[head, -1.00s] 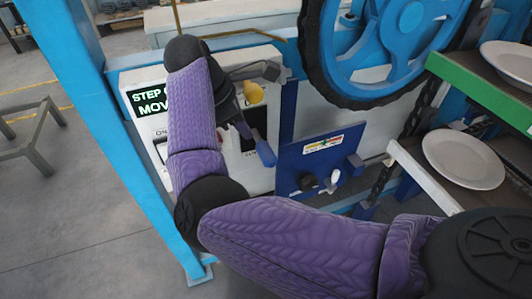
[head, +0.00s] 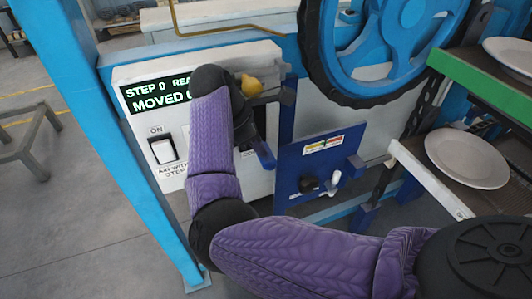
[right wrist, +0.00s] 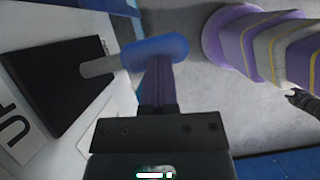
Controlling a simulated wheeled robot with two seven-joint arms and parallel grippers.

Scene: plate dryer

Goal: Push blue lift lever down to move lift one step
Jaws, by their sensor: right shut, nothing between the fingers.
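The blue lift lever (head: 263,153) sticks out from the white control panel (head: 130,78), pointing down and to the right, just past my right wrist. In the right wrist view its blue handle (right wrist: 155,50) lies across the picture, on a grey stem from a black plate (right wrist: 50,90). My right gripper (right wrist: 158,64) is shut and empty. Its fingertips meet the handle in that view; I cannot tell whether they touch it. In the head view my right gripper (head: 246,132) is dark and partly hidden by my wrist. The display (head: 155,95) reads "STEP 0 REA..." and "MOVED 0", partly covered. My left gripper is not in view.
A yellow knob (head: 250,85) sits close by my wrist. An ON switch (head: 162,150) is left of my forearm. A blue panel (head: 305,165) with small knobs stands right of the lever. A large blue wheel (head: 385,45) and plate racks (head: 480,85) are farther right.

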